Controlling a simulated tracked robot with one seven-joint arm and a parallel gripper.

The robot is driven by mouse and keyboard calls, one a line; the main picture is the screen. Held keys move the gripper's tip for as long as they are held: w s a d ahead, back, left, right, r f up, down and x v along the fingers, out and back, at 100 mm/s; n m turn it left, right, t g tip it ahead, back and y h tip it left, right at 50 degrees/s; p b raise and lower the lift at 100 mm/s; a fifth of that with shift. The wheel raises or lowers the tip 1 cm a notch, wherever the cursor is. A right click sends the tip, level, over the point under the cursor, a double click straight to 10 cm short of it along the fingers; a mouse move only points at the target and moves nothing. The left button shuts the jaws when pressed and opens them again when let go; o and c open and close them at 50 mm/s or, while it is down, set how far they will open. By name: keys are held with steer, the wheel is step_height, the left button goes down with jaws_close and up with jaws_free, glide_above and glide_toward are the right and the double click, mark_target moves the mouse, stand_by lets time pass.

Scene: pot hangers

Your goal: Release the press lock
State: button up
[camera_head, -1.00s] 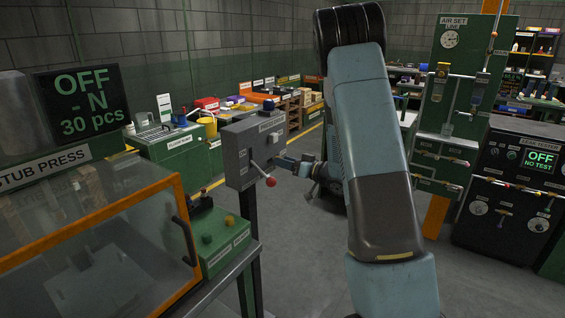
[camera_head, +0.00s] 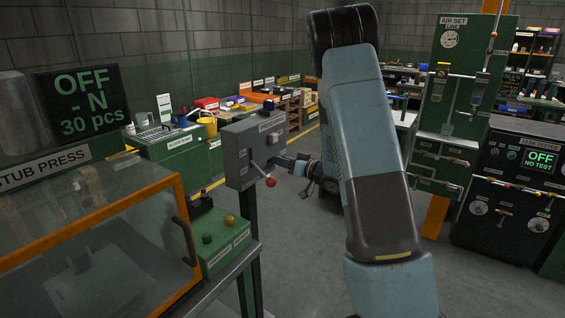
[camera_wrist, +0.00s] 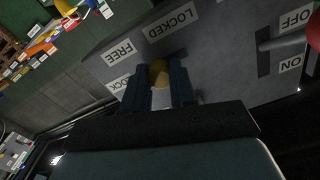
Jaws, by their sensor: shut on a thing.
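The press lock is a brass-coloured knob or key (camera_wrist: 159,72) on the grey control box (camera_head: 240,148). In the wrist view the labels FREE (camera_wrist: 124,52) and LOCKED (camera_wrist: 174,25) stand upside down beside it. A label partly reading LOCK is half covered by my fingers. My gripper (camera_wrist: 160,76) has its two dark fingers on either side of the brass piece and is shut on it. In the head view my gripper (camera_head: 284,160) meets the right part of the box front. I cannot tell whether the lock points to FREE or LOCKED.
A red-balled lever (camera_head: 270,181) sticks out of the box just below my gripper; ON and OFF labels (camera_wrist: 291,64) flank its slot. The stub press (camera_head: 95,240) with its orange-framed guard stands at left, its display reading OFF. Open floor lies right of the box.

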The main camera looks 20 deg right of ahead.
jaws_close()
steer(key=shift+w+d, duration=0.85)
steer(key=shift+d, duration=0.2)
steer(key=o, duration=0.9)
jaws_free()
steer(key=shift+c, duration=0.2)
